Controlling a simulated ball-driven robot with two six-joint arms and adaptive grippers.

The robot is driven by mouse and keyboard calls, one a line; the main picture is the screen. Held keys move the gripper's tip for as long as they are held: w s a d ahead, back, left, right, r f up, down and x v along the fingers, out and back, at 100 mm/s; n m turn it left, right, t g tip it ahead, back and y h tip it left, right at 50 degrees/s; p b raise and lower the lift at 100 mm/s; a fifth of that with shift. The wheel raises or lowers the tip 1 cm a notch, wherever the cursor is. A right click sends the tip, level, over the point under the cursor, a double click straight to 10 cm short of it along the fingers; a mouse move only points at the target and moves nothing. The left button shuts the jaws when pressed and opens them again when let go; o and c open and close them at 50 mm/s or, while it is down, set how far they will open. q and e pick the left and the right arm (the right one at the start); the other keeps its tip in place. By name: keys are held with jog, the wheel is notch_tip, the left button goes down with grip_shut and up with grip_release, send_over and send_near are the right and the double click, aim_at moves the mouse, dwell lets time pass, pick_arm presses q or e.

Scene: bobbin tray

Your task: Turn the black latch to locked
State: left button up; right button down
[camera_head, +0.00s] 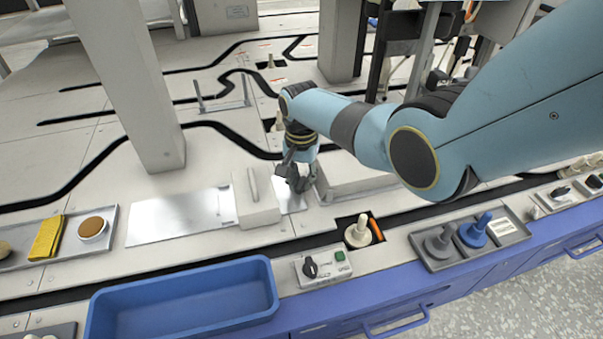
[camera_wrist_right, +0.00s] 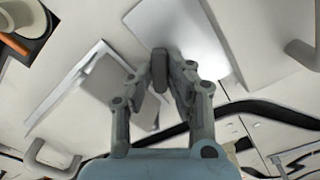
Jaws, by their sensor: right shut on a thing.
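A dark upright bar, which looks like the black latch (camera_wrist_right: 159,68), stands between the fingertips of my right gripper (camera_wrist_right: 165,92) in the wrist view. The gripper is shut on it. In the head view my right gripper (camera_head: 296,180) reaches down beside a pale block, at the right end of a silver plate. There the fingers hide most of the latch, and I cannot tell its locked or unlocked position. My left gripper is not in view.
A white block (camera_head: 258,208) with an upright handle stands just left of the gripper. A small box with a black knob (camera_head: 310,267) and a green button (camera_head: 340,256) sits nearer the front edge. A blue bin (camera_head: 180,316) is at front left. A silver plate (camera_head: 170,220) lies clear.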

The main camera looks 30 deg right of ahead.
aim_at(301, 182)
jog(key=m+p, duration=0.1)
jog(key=m, duration=0.3)
jog(key=shift+m, duration=0.3)
jog(key=m+p, duration=0.1)
jog(key=m, duration=0.4)
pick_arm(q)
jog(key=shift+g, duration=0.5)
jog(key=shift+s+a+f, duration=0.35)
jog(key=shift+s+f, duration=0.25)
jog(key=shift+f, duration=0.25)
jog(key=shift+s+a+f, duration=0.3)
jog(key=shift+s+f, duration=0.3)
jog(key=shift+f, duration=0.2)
pick_arm(e)
jog(key=shift+m, duration=0.7)
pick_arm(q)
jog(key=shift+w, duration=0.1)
pick_arm(e)
jog(key=c, duration=1.3)
grip_release()
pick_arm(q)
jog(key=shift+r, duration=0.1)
pick_arm(e)
notch_tip(301, 182, up, 12)
jog(key=shift+f, duration=0.1)
